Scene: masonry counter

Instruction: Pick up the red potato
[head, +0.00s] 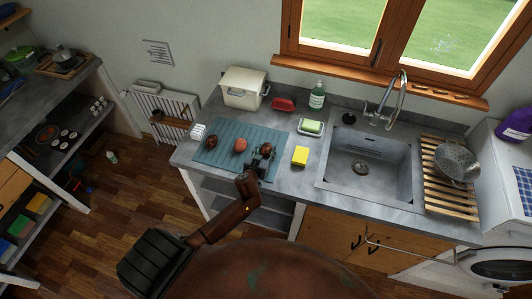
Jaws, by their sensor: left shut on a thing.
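A dark reddish-brown round thing, which looks like the red potato (265,149), is at the tips of my left gripper (263,157), near the right end of a blue-green ribbed mat (222,158). My left gripper is shut on it and hides part of it. I cannot tell if it touches the mat. Two other roundish things lie on the mat: a dark brown one (211,141) at the left and an orange-red one (240,145) in the middle. My right gripper is not in view.
Right of the mat are a yellow sponge (300,156), a soap dish (311,127) and the sink (368,165). A cream bin (243,88), a red item (283,104) and a green bottle (317,95) stand behind. A slatted rack (450,195) holds a colander (457,162).

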